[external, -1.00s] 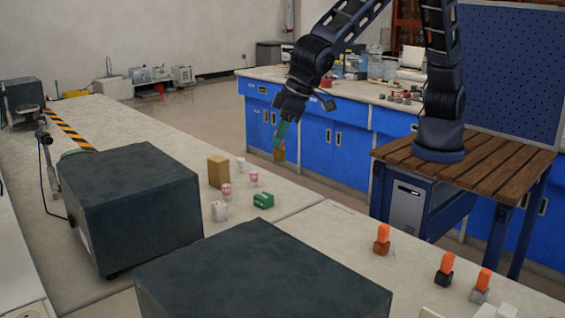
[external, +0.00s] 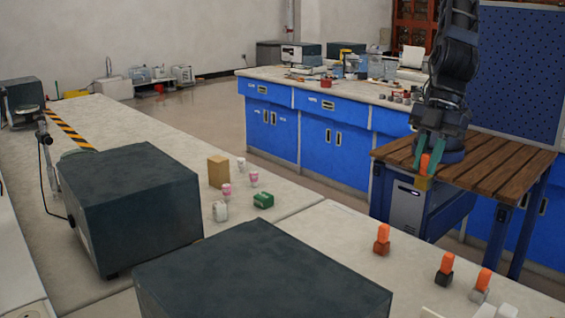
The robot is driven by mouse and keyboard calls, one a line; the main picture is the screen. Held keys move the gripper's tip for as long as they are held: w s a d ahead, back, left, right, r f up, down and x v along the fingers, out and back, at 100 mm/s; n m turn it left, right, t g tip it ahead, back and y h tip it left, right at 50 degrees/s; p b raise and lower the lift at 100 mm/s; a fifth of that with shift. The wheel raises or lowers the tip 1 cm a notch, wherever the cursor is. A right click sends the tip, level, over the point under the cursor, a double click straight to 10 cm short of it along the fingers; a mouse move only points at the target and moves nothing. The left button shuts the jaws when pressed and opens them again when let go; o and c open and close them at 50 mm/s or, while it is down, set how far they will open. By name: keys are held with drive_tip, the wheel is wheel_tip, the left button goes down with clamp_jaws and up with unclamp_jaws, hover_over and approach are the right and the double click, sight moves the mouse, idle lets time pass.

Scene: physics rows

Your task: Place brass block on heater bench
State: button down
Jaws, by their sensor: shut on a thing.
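The brass block (external: 423,184) is a small yellowish block with an orange handle on top. My gripper (external: 426,164) points down with its teal fingers shut on the orange handle. The block hangs in the air, seen in front of the wooden-topped table and my arm's base. No label shows which surface is the heater bench. A long pale bench (external: 320,222) runs across the foreground, and a blue-fronted bench (external: 262,75) stands behind.
Three orange-handled blocks stand on the near bench: a brown one (external: 381,248), a dark one (external: 444,278) and a grey one (external: 479,295). Two large dark boxes (external: 135,205) (external: 262,275), a tan block (external: 218,171) and a green item (external: 263,200) occupy the left part.

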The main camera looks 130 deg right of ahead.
drive_tip(key=shift+s+a, duration=0.1)
drive_tip(key=shift+a, duration=0.05)
wheel_tip(320, 180, down, 20)
idle(0.8)
drive_tip(key=shift+f, duration=0.1)
drive_tip(key=c, duration=1.3)
unclamp_jaws()
